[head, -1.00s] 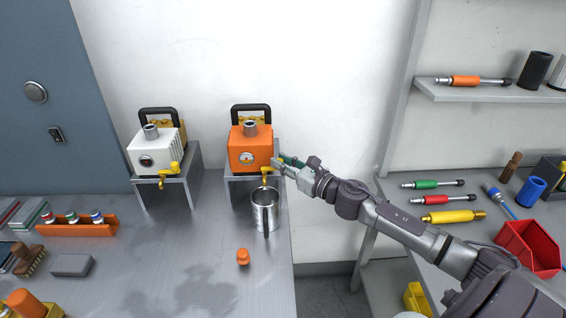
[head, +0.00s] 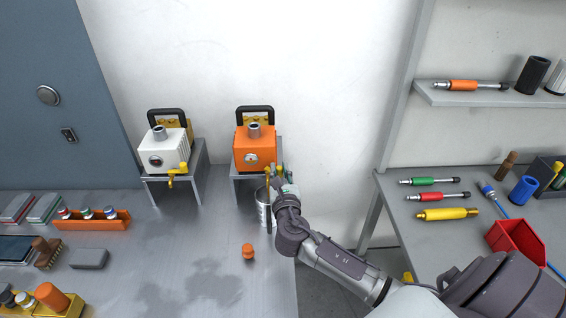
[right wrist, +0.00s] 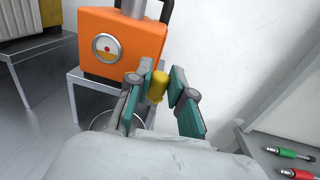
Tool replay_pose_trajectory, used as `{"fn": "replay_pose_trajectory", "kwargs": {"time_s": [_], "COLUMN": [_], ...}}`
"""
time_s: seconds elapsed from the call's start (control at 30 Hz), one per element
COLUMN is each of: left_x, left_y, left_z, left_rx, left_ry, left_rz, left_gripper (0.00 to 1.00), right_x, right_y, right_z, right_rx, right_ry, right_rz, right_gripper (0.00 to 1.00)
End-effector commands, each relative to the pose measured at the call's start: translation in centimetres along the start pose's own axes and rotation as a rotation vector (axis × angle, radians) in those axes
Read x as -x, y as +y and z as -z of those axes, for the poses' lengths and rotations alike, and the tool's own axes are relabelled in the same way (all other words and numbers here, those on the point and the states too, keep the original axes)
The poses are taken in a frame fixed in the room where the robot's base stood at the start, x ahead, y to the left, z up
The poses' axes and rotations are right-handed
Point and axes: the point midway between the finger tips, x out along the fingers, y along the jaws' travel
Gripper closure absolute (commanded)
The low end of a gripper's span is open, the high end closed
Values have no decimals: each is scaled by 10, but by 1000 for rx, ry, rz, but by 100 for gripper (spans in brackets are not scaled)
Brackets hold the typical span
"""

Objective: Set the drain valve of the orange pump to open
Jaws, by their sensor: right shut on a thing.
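The orange pump (head: 255,148) stands on a small metal stand on the bench; it also shows in the right wrist view (right wrist: 120,45) with its round gauge. Its yellow drain valve handle (right wrist: 157,87) is at the pump's lower right front. My right gripper (head: 281,180) is at this valve, and in the right wrist view its green-padded fingers (right wrist: 159,93) are on both sides of the yellow handle, shut on it. A metal mug (head: 263,213) stands below the valve, partly hidden by my gripper. My left gripper is not in view.
A white pump (head: 165,150) with its own yellow valve stands to the left. A small orange piece (head: 248,252) lies on the bench in front of the mug. An orange rack (head: 95,222) is at the left. A side table with tools and a red bin (head: 515,245) is at the right.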

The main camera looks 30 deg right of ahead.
Motion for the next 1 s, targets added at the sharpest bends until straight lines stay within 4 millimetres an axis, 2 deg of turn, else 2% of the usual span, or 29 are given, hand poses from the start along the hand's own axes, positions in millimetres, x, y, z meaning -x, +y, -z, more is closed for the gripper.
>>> {"fn": "replay_pose_trajectory", "kwargs": {"time_s": [0.13, 0.37, 0.7, 1.0], "left_x": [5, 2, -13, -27], "left_y": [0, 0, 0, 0], "left_z": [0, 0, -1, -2], "left_rx": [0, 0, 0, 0], "left_ry": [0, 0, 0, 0], "left_rz": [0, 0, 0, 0], "left_gripper": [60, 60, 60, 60], "right_x": [4, 7, 8, 7], "right_y": [10, 20, 34, 42], "right_z": [-1, 1, 2, 1], "right_rx": [-7, -5, -3, -1], "right_ry": [2, 1, -1, -1], "right_rz": [138, 357, 652, 822], "right_gripper": [100, 100, 100, 100]}}
